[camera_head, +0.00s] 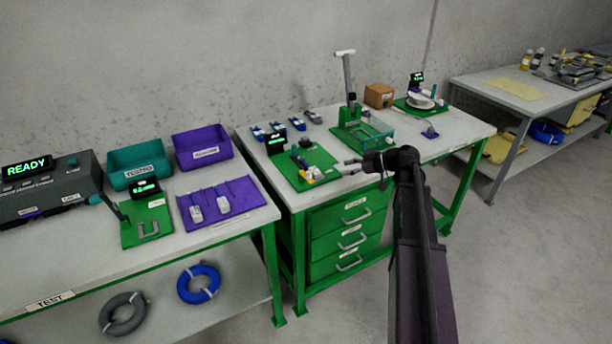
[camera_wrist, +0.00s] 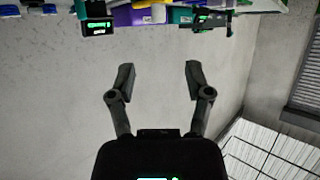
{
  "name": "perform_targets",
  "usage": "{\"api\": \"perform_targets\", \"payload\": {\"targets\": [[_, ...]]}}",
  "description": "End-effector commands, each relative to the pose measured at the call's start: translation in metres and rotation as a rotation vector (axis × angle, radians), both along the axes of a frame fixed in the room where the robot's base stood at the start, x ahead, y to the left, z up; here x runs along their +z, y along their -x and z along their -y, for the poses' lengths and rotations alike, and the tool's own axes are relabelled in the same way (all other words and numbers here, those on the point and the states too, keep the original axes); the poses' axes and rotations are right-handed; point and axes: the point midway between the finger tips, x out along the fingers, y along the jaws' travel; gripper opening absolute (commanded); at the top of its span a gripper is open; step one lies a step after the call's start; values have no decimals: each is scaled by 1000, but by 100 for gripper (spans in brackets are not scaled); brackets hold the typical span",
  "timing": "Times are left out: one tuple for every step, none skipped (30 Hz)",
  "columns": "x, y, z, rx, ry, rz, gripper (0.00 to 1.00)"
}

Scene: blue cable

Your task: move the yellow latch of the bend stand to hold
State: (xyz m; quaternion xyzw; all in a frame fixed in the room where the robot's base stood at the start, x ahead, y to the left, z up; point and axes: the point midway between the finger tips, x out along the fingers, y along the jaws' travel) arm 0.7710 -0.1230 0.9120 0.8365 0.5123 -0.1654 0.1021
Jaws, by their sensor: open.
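My gripper (camera_head: 350,166) is just right of this plate in the head view, apparently above the bench's front edge. In the wrist view my gripper (camera_wrist: 158,80) is open, with nothing between its fingers. That view faces mostly the wall, with bench items along its top edge; no latch is clear there.
A green press (camera_head: 349,100) with a tall column stands behind my gripper. A small box (camera_head: 379,95) and another green plate with a white coil (camera_head: 420,101) are to its right. Purple (camera_head: 203,151) and teal (camera_head: 137,162) bins stand on the left bench.

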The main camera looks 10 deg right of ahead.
Motion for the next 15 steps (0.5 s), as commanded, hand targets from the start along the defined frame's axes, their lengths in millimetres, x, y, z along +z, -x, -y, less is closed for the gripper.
{"api": "perform_targets", "payload": {"targets": [[-1, 0, -1, 0, 0, 0, 65], [-1, -1, -1, 0, 1, 0, 65], [-2, -1, -3, 0, 1, 0, 65], [-2, -2, -4, 0, 1, 0, 65], [-3, -2, -5, 0, 0, -1, 65], [-5, -4, -7, 0, 0, -1, 65], [-6, -5, -9, 0, 0, -1, 65], [-7, -6, -11, 0, 0, -1, 65], [-8, -7, -13, 1, 0, -2, 65], [-10, -8, -16, 1, 0, -2, 65], [-11, -10, -19, 1, 0, -2, 65], [-13, -12, -23, 1, 0, -2, 65], [-15, -13, -26, 1, 0, -2, 65], [-17, -15, -30, 1, 0, -2, 65], [-19, -18, -34, 1, 0, -2, 65]]}}
